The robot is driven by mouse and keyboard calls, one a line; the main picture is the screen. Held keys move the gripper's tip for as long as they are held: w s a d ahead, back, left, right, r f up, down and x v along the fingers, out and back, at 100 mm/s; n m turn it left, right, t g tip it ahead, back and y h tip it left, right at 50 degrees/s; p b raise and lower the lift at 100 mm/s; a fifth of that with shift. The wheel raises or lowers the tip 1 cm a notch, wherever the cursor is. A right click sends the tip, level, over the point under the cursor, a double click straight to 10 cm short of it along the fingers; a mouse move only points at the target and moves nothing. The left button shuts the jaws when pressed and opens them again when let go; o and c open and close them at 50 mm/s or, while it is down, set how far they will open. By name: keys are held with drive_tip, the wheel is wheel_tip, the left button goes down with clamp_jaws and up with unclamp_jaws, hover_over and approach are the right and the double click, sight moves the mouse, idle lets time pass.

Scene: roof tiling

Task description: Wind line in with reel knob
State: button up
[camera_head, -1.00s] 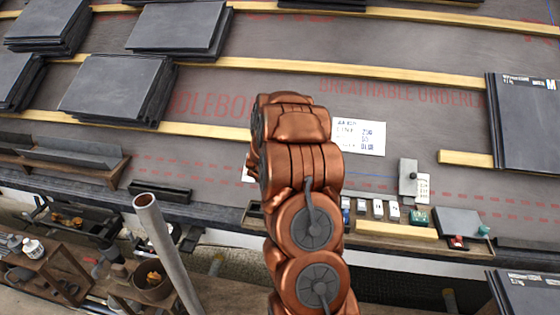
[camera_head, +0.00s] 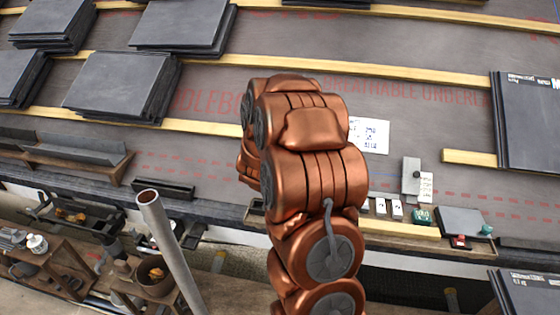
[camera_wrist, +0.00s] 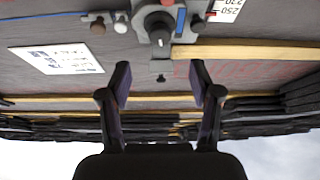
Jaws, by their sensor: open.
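In the wrist view a grey reel-like device (camera_wrist: 158,12) with a dark round hub sits at the top centre. A brown knob (camera_wrist: 97,27) stands to its left, and a dark knob (camera_wrist: 197,23) to its right; I cannot tell for sure which is the reel knob. A blue strip (camera_wrist: 180,22), perhaps the line, lies beside the hub. My gripper (camera_wrist: 159,70) is open and empty, its fingers apart and below the device in the picture, touching nothing visible. In the head view my arm hides the gripper and the device.
Slate stacks (camera_head: 120,82) and wooden battens (camera_head: 420,74) surround the area. A metal pole (camera_head: 168,245) stands at lower left.

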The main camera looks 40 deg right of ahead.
drive_tip(key=shift+v, duration=1.2)
